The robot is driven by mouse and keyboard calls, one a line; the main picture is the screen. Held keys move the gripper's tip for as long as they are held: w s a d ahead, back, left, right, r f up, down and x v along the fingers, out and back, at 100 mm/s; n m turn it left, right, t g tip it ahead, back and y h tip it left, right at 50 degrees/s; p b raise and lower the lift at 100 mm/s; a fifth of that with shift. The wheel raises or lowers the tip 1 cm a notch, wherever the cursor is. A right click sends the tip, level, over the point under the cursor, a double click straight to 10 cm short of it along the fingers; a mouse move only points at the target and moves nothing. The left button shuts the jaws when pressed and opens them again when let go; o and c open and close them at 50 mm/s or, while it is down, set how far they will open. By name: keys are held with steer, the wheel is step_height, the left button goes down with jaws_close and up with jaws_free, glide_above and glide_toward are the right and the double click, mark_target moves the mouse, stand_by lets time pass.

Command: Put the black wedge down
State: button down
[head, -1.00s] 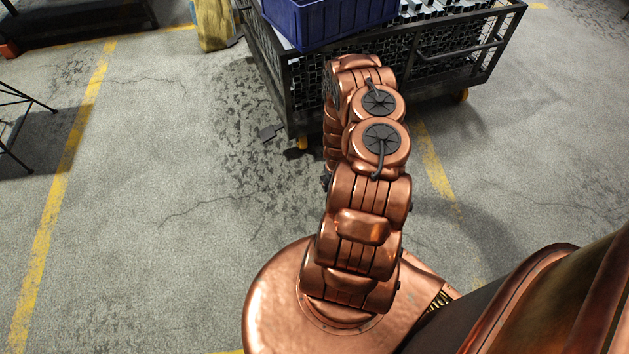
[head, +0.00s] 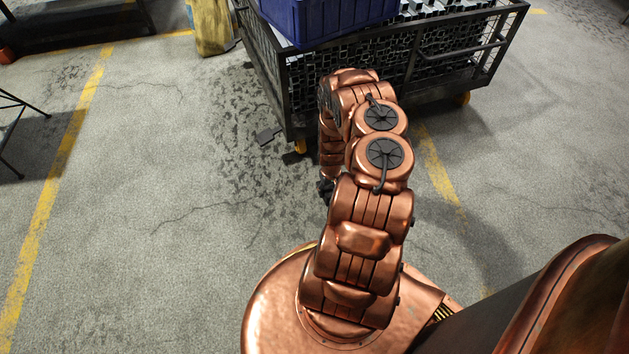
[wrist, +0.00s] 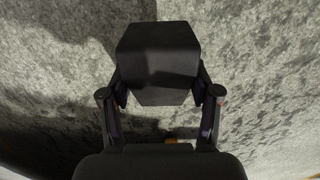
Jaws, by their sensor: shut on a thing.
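The black wedge (wrist: 158,62) is a dark block with angled faces, held between the two fingers of my gripper (wrist: 160,97) in the wrist view. The fingers press on its left and right sides. Bare concrete floor shows behind it, and I cannot tell the exact gap below it. In the head view only a dark bit of my gripper (head: 326,190) shows at the left of my arm. The wedge is hidden there behind the arm.
A black mesh cart (head: 440,60) full of metal brackets stands ahead, with a blue crate (head: 325,22) on top. A yellow sack (head: 211,28) stands behind left. The floor left of my arm is clear.

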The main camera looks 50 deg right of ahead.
steer(key=w+b, duration=0.1)
steer(key=w, duration=0.2)
steer(key=w+d+b, duration=0.1)
steer(key=w+b, duration=0.1)
steer(key=w, duration=0.1)
steer(key=w+d+f+b, duration=0.1)
steer(key=w, duration=0.3)
steer(key=shift+w+d, duration=0.1)
steer(key=shift+d, duration=0.15)
steer(key=shift+w+f+b, duration=0.1)
steer(key=shift+b, duration=0.3)
steer(key=shift+f+b, duration=0.95)
steer(key=shift+f, duration=0.65)
steer(key=shift+f, duration=0.15)
steer(key=shift+c, duration=1.2)
jaws_free()
